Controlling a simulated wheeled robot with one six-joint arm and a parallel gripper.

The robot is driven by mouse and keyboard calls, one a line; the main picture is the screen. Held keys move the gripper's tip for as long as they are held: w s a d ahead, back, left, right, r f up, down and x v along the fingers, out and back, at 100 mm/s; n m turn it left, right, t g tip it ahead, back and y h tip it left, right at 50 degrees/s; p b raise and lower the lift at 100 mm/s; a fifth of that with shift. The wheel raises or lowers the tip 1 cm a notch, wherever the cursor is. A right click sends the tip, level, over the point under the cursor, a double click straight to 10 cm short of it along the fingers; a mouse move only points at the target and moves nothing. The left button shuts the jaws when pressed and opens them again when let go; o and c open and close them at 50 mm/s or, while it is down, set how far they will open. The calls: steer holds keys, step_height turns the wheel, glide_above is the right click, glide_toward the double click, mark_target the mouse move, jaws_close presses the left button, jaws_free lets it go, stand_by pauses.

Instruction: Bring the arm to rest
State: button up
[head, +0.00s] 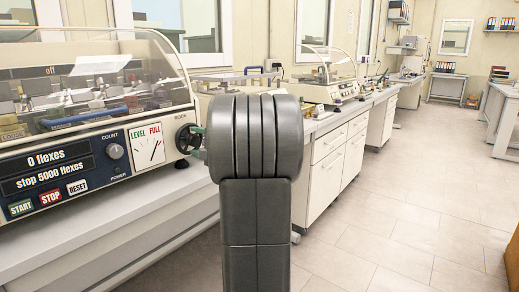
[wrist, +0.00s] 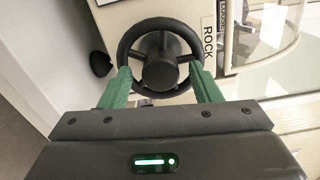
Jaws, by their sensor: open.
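My gripper (wrist: 160,75) is open in the wrist view. Its two green fingers stand on either side of the hub of a black handwheel (wrist: 158,48), close to the rim. I cannot tell whether they touch it. The wheel sits next to a label reading ROCK. In the head view the handwheel (head: 184,138) is at the right end of the flexing machine (head: 70,140). My dark arm stands upright in the middle of that view and hides most of the gripper.
The machine has a clear cover, a display reading "0 flexes" and START, STOP and RESET buttons. It stands on a white bench (head: 150,215). Another covered machine (head: 325,80) stands on the benches further back. The tiled floor (head: 400,220) at right is clear.

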steer(key=n+b, duration=0.1)
steer(key=n, duration=0.3)
steer(key=shift+n, duration=2.6)
